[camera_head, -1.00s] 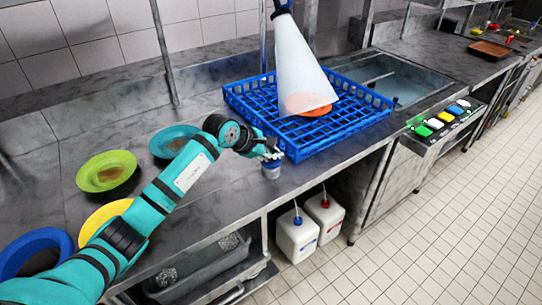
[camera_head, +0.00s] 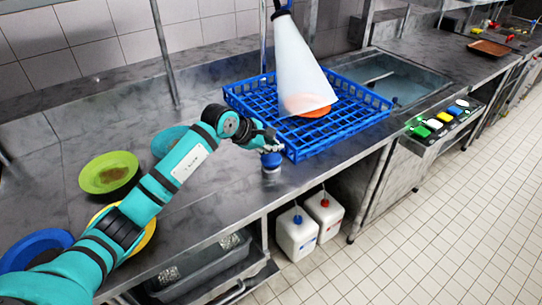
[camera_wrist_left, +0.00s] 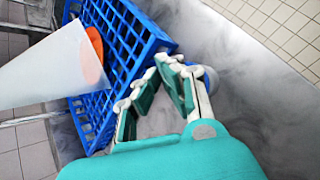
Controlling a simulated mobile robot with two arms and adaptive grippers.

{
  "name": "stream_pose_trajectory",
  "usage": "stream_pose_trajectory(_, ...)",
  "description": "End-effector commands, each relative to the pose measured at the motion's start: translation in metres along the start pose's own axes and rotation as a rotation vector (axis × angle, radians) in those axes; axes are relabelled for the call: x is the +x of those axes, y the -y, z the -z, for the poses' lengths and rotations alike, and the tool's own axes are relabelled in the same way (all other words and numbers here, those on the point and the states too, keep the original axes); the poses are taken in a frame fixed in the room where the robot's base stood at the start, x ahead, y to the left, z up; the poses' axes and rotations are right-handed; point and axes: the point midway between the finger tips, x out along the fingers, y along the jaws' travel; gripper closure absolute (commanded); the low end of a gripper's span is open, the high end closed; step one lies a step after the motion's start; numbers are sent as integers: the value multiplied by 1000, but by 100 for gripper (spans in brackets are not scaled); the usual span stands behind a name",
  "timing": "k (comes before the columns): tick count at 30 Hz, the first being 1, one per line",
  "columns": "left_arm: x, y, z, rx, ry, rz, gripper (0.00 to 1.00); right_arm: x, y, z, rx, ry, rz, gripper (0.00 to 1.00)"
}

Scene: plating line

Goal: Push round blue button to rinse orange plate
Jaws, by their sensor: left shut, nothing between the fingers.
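The round blue button (camera_head: 271,160) sits on a short grey base at the counter's front edge, beside the blue rack. My left gripper (camera_head: 270,146) is shut and empty, just above the button; whether it touches is hard to tell. In the left wrist view the gripper (camera_wrist_left: 146,84) partly hides a round blue-grey thing (camera_wrist_left: 209,77), likely the button. The orange plate (camera_head: 318,112) lies in the rack under a whitish spray cone (camera_head: 300,68); it also shows in the wrist view (camera_wrist_left: 97,44). My right gripper is out of view.
The blue rack (camera_head: 309,157) stands right of my gripper, with a sink (camera_head: 420,82) beyond. Green (camera_head: 108,172), teal (camera_head: 168,141), yellow and blue (camera_head: 35,243) plates lie left, the yellow partly behind my arm.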

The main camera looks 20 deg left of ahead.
Motion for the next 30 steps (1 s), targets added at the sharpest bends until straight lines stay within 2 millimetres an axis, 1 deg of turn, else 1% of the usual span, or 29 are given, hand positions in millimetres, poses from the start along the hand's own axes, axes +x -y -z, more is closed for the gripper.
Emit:
stream_pose_trajectory(1, -6, -5, -4, 2, 0, -2, 100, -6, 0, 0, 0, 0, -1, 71)
stream_pose_trajectory(3, -11, -8, -8, 2, 0, -1, 100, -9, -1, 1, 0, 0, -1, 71)
stream_pose_trajectory(11, -27, -19, -20, 1, 0, 1, 100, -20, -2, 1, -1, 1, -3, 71)
stream_pose_trajectory(30, -27, -19, -20, 0, 0, 1, 100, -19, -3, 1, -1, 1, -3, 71)
